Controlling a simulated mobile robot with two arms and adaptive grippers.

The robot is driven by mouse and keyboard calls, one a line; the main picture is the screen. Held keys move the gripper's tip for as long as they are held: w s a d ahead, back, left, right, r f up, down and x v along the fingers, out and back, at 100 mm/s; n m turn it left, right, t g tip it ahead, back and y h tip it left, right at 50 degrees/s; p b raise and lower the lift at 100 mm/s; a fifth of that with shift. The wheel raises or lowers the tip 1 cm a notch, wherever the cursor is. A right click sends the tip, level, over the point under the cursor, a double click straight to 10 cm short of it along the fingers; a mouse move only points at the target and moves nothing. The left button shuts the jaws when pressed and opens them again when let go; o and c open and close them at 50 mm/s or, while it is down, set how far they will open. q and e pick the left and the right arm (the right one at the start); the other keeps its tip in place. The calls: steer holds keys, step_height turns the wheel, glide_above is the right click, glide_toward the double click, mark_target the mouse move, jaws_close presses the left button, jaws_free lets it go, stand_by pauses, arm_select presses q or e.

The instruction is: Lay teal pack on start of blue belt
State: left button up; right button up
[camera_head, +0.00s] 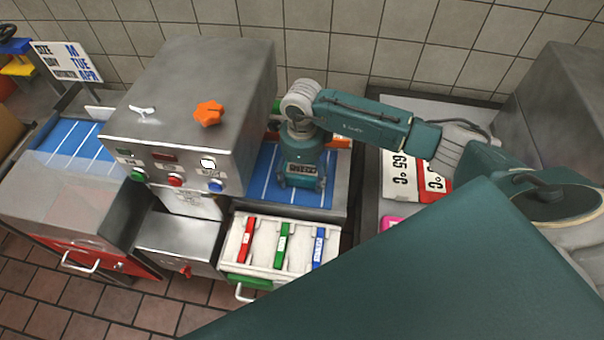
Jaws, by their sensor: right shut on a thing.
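My right arm comes in from the right and points down over the right section of the blue belt (262,185), which has white cross lines. Below the wrist of my right gripper (301,133) is a teal body with a dark label, which looks like the teal pack (302,172). The gripper is shut on it; its fingers are hard to tell from the pack. The pack is over or on the belt; I cannot tell whether it touches. The left gripper is not in view.
A steel machine (190,90) with an orange knob (208,113) stands left of the pack. A white tray (264,263) with red, green and blue bars is in front of the belt. At right, white-labelled packs (397,178) lie on a steel surface.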

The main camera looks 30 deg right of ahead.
steer(key=o, duration=1.3)
steer(key=shift+c, duration=0.2)
step_height(320, 180, up, 12)
steer(key=shift+s, duration=0.15)
